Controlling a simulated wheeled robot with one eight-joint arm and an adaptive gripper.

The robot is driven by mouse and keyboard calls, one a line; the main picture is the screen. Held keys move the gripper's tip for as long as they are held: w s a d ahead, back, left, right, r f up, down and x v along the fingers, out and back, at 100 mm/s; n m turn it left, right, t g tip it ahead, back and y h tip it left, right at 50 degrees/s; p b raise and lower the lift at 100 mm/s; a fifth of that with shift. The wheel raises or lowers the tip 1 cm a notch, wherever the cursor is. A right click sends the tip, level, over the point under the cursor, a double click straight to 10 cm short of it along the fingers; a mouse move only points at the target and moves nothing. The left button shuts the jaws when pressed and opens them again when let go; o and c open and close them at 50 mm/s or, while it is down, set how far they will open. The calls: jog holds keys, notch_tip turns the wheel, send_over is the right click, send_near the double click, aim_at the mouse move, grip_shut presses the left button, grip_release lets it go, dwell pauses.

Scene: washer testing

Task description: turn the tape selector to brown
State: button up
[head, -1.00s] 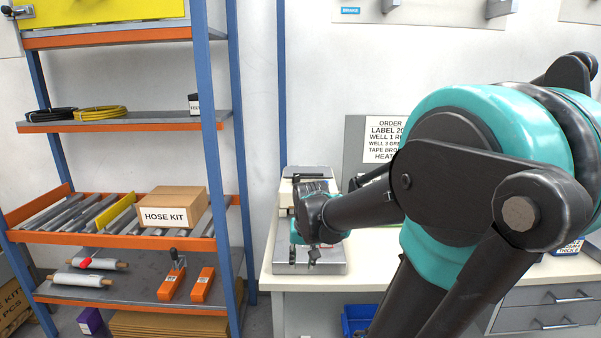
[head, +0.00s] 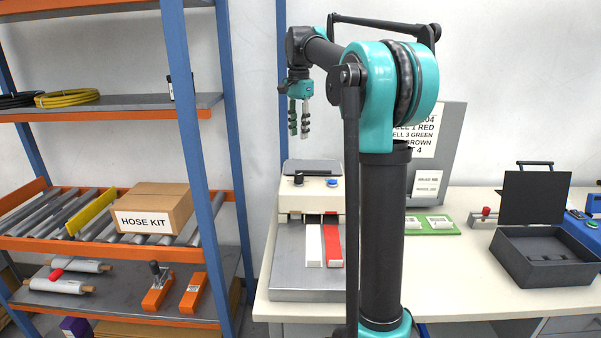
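A white-topped machine on a steel base (head: 285,265) stands at the bench's left end in the head view. Its top carries a small dark upright knob (head: 298,178) and a blue button (head: 332,182). I cannot tell whether this knob is the tape selector, nor read any colour marks by it. A white strip (head: 313,245) and a red strip (head: 332,242) lie side by side on its front. My gripper (head: 299,125) hangs fingers down in the air above the machine's back, apart from it. I see nothing between the fingers, but their opening is unclear.
A partly covered order sign (head: 425,140) shows "BROWN" behind my arm. To the right are a green board (head: 440,229) with white pieces and an open dark box (head: 545,262). A shelf rack (head: 195,150) with a hose kit box (head: 153,207) stands left.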

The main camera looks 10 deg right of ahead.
aim_at(299, 178)
notch_tip(299, 178, down, 16)
jog(key=shift+r, duration=0.1)
dwell(0.4)
grip_shut()
